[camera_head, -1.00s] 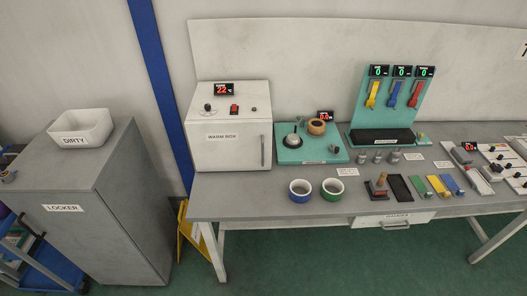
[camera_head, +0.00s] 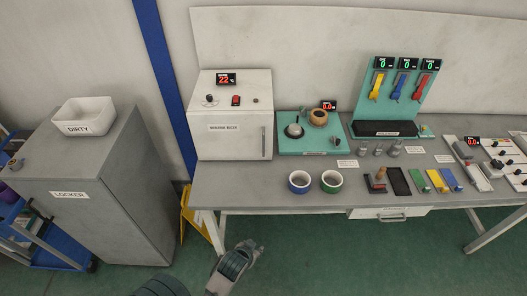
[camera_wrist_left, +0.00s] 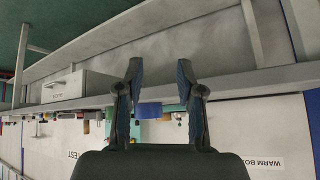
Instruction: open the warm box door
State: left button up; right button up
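The warm box (camera_head: 228,136) is a white cabinet at the left end of the grey bench, with its label on the front. Its door is closed, and a vertical handle (camera_head: 264,141) runs down the right side of the front. It partly shows in the left wrist view (camera_wrist_left: 240,140), upside down. My left gripper (camera_head: 254,247) is low in front of the bench, below and apart from the warm box. In the left wrist view its two fingers (camera_wrist_left: 160,75) are spread apart with nothing between them. My right gripper is not in view.
A grey locker (camera_head: 95,200) with a white dirty bin (camera_head: 85,116) stands to the left. A blue tape roll (camera_head: 299,182) and a green tape roll (camera_head: 331,181) sit near the bench (camera_head: 240,192) front edge. A teal plate (camera_head: 300,149) is right of the box. A yellow object (camera_head: 190,215) stands beneath.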

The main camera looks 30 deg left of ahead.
pick_arm(q)
jog(key=w+a+r+n+t+y, duration=0.1)
jog(key=w+a+r+t, duration=0.25)
jog(key=w, duration=0.25)
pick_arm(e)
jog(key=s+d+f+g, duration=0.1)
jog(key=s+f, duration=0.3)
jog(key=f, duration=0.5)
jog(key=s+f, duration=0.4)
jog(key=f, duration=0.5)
pick_arm(q)
jog(key=n+t+y, duration=0.3)
jog(key=t+y, duration=0.1)
jog(key=t, duration=0.2)
send_near(264, 142)
jog(key=x, duration=1)
jog(key=shift+w+a+f, duration=0.25)
jog(key=shift+a+f, duration=0.05)
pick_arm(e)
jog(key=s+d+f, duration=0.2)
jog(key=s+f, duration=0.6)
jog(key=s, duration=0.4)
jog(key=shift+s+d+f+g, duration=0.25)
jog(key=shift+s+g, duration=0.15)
pick_arm(q)
grip_shut()
